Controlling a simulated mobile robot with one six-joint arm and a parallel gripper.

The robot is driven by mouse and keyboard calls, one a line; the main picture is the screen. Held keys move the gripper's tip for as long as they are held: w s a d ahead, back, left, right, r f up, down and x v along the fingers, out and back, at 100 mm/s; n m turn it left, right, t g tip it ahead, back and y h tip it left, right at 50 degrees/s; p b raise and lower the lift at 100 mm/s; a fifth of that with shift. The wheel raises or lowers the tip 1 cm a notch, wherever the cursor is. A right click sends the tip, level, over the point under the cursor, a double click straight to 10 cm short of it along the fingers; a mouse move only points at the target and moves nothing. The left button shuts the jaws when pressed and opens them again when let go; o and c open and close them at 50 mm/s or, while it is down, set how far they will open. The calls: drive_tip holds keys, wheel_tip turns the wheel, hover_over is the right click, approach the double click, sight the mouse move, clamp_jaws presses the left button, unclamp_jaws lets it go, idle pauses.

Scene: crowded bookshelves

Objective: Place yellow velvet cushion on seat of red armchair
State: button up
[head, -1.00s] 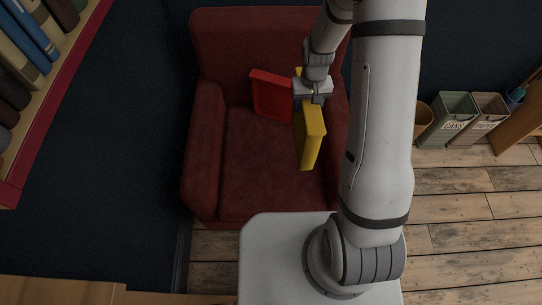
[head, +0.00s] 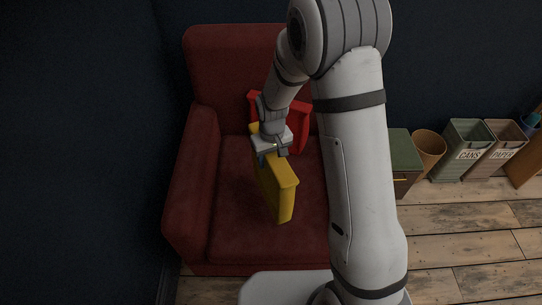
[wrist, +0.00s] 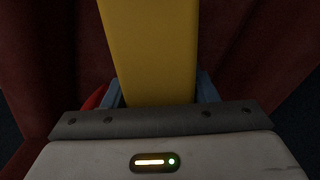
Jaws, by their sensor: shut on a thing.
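The yellow cushion (head: 280,187) is a flat block held on edge over the seat of the red armchair (head: 225,215). My gripper (head: 270,152) is shut on its upper edge. In the wrist view the yellow cushion (wrist: 150,50) fills the middle between the blue-grey fingers, with dark red upholstery around it. The cushion's lower edge is close to the seat; I cannot tell whether it touches. My arm hides the chair's right armrest and part of the seat.
A bright red cushion-like object (head: 299,122) leans at the chair's back, behind my gripper. To the right stand a green-topped cabinet (head: 403,152), a brown bin (head: 428,150), and bins marked CANS (head: 466,150) and PAPER (head: 497,145). The front of the seat is clear.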

drive_tip(key=w+p, duration=0.1)
drive_tip(key=w, duration=1.6)
wheel_tip(320, 180, down, 7)
drive_tip(key=o, duration=1.5)
drive_tip(key=shift+f, duration=0.15)
